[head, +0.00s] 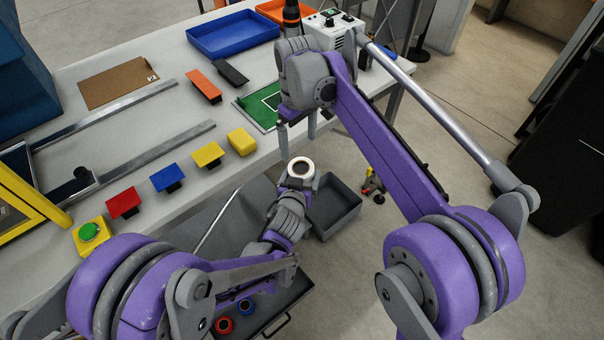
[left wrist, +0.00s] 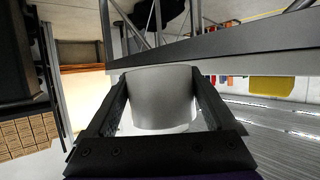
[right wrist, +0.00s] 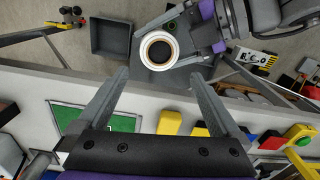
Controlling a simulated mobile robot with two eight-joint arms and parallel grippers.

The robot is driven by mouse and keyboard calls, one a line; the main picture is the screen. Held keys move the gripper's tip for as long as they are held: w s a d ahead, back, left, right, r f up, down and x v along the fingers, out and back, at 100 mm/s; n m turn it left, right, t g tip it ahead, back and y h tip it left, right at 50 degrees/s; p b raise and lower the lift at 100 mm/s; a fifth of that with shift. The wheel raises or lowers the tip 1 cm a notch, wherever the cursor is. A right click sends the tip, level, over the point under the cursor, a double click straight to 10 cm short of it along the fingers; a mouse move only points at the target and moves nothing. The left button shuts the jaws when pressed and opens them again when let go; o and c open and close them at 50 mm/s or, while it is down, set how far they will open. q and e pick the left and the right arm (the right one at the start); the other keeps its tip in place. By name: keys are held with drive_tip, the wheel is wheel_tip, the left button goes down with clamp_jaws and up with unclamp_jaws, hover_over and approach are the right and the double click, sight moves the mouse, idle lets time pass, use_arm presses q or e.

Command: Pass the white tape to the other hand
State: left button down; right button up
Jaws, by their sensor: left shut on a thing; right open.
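The white tape (head: 301,168) is a roll with a dark core, held up off the table's front edge in the head view. My left gripper (head: 297,182) is shut on it from below; the left wrist view shows the white roll (left wrist: 161,98) between both fingers. My right gripper (head: 297,122) is open and empty, pointing down above and behind the tape. In the right wrist view the tape (right wrist: 158,50) lies ahead of the open right fingers (right wrist: 160,85), apart from them.
The white table (head: 230,60) bears a blue tray (head: 232,36), a green board (head: 262,104), a cardboard piece (head: 118,82), coloured blocks and metal rails. A grey bin (head: 335,205) stands below, near the left gripper. Open floor lies to the right.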

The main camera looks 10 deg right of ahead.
drive_tip(key=s+d+f+m+t, duration=0.1)
drive_tip(key=s+d+m, duration=0.1)
drive_tip(key=s+d, duration=0.3)
drive_tip(key=s+d+m+t, duration=0.2)
drive_tip(key=s+d, duration=0.2)
drive_tip(key=s, duration=0.4)
drive_tip(key=s+d+f+m+t, duration=0.2)
drive_tip(key=s+d+f+m, duration=0.2)
drive_tip(key=s+f, duration=0.6)
drive_tip(key=s, duration=0.3)
